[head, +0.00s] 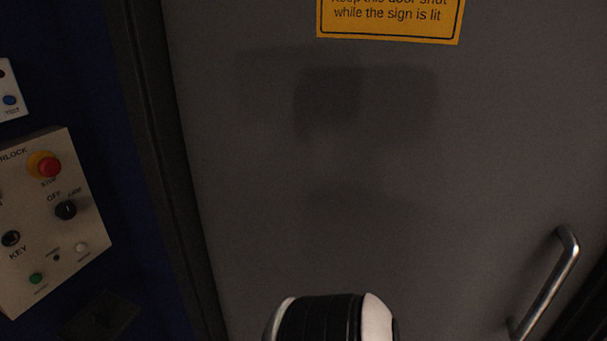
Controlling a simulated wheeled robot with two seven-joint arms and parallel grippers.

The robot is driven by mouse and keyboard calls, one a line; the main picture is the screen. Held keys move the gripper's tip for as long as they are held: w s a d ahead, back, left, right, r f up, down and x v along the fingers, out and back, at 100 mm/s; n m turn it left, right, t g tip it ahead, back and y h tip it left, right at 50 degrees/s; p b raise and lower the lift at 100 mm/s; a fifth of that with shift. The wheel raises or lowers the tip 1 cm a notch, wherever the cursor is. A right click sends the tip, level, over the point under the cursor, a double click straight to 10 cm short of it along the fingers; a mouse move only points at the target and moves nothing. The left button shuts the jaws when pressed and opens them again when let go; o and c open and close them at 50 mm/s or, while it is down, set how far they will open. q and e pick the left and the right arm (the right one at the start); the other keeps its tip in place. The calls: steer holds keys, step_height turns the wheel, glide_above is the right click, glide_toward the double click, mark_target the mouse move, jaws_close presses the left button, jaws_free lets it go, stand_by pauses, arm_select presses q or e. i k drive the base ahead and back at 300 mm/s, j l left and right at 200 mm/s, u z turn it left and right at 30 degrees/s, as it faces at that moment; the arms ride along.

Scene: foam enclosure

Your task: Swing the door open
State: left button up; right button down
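A large grey door (350,180) fills most of the head view and looks shut, its left edge against a dark frame. A metal bar handle (556,283) is on the door at the lower right, tilted in the picture, and nothing touches it. A yellow sign (390,14) at the top of the door says to keep the door shut while the sign is lit. A black and white part of my own body shows at the bottom middle. Neither of my grippers can be seen.
On the blue wall left of the dark door frame (160,150) is a beige interlock panel (85,215) with a red stop button (49,167), a black knob (66,210) and a key switch (11,238). Another white panel (9,92) is above it.

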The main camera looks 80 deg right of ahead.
mark_target(444, 162)
steer(key=z, duration=2.8)
